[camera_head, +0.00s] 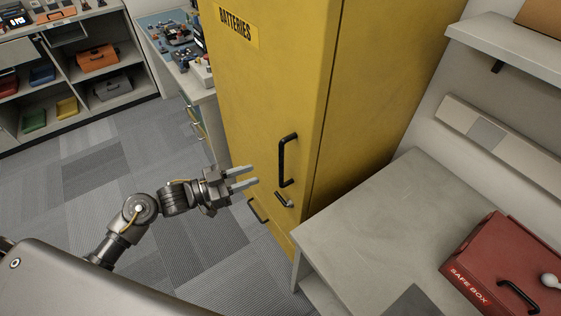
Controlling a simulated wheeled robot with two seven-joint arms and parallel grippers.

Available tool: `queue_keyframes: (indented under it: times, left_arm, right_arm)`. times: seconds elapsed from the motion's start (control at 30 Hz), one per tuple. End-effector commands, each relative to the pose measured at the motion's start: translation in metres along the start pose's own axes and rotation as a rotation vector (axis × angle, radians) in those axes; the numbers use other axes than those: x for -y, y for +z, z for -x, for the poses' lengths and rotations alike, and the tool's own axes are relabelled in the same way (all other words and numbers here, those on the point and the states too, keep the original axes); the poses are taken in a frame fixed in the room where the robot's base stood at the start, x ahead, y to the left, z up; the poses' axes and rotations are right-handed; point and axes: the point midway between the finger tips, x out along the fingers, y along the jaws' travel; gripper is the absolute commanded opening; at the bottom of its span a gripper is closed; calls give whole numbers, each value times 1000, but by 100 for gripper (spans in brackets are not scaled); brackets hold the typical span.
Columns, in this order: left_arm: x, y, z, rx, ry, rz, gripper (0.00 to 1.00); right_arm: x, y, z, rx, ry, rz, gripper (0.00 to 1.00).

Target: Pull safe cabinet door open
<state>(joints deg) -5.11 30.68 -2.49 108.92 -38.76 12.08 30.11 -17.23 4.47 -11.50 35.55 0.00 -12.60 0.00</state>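The safe cabinet (380,80) is tall and yellow, with a "BATTERIES" label near the top of its front. Its door (262,95) looks closed. A black vertical bar handle (282,161) is on the door near its right edge, with a small latch (284,200) below it. My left gripper (246,178) is in front of the door, to the left of the handle and apart from it. Its two pale fingers are spread with a gap between them, and nothing is in them. My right gripper is not in view.
A grey table (365,215) stands right of the cabinet, bearing a red box (505,262) marked "SAFE BOX". A shelf unit (75,75) with coloured cases is at the back left. A workbench (177,60) stands behind the cabinet's left side. The carpet floor (95,165) at left is clear.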

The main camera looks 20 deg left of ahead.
Motion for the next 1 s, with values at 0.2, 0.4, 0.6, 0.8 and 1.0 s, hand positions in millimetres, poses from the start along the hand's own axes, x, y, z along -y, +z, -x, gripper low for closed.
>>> queue_keyframes:
  times: [0.2,0.4,0.6,0.8,1.0]
  left_arm:
    - [0,-4,-33,-4,-1,3,32]
    - [1,-3,-71,-3,-1,2,32]
    - [1,-2,-97,-1,-2,2,32]
    - [0,0,-105,1,-2,0,32]
    - [0,1,-105,1,-2,0,32]
  right_arm:
    - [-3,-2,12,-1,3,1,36]
    - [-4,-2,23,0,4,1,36]
    - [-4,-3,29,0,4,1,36]
    - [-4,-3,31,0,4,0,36]
    - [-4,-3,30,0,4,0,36]
